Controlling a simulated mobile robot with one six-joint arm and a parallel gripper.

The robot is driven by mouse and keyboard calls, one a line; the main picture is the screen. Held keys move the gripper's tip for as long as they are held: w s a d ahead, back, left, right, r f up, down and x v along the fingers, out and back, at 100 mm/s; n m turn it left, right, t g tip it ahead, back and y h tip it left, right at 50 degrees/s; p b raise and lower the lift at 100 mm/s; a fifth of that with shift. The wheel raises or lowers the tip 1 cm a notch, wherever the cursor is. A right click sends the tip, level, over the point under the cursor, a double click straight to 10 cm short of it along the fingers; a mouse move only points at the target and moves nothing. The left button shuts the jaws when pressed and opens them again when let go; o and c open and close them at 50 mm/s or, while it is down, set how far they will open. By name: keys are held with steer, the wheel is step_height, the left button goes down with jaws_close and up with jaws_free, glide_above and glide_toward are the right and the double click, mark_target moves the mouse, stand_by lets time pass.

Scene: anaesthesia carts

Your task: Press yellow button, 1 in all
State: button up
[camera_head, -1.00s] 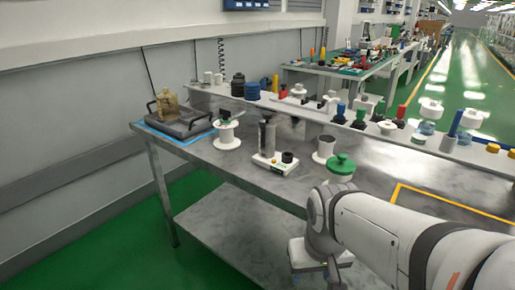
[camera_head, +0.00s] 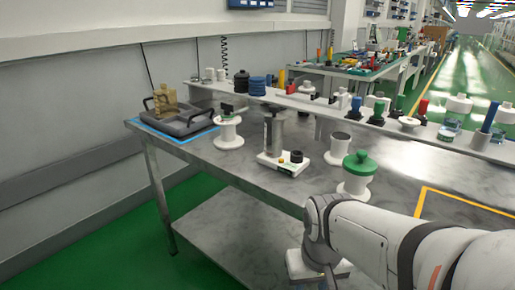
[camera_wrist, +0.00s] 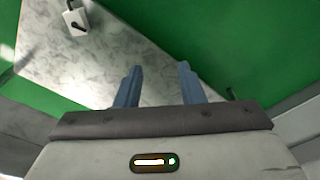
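A small yellow-orange button (camera_head: 281,160) sits on the white base (camera_head: 270,164) of a device on the steel table. Beside it on the base are a black knob (camera_head: 296,156) and a tall grey cylinder (camera_head: 273,131). My gripper's fingers (camera_wrist: 160,78) stand apart in the wrist view, with nothing between them. That view looks down on a grey metal surface and green floor. A white block with a black part (camera_wrist: 76,22) shows at its top left; I cannot tell whether it is the device. The fingers cannot be made out in the head view.
The steel table (camera_head: 215,165) holds a white spool (camera_head: 228,134), a green-topped spool (camera_head: 357,178) close to my arm, and a grey tray (camera_head: 180,122) with an amber bottle. A raised shelf with several items runs along the back. The table's front edge is clear left of my arm.

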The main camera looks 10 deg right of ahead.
jaws_close()
stand_by(1.4)
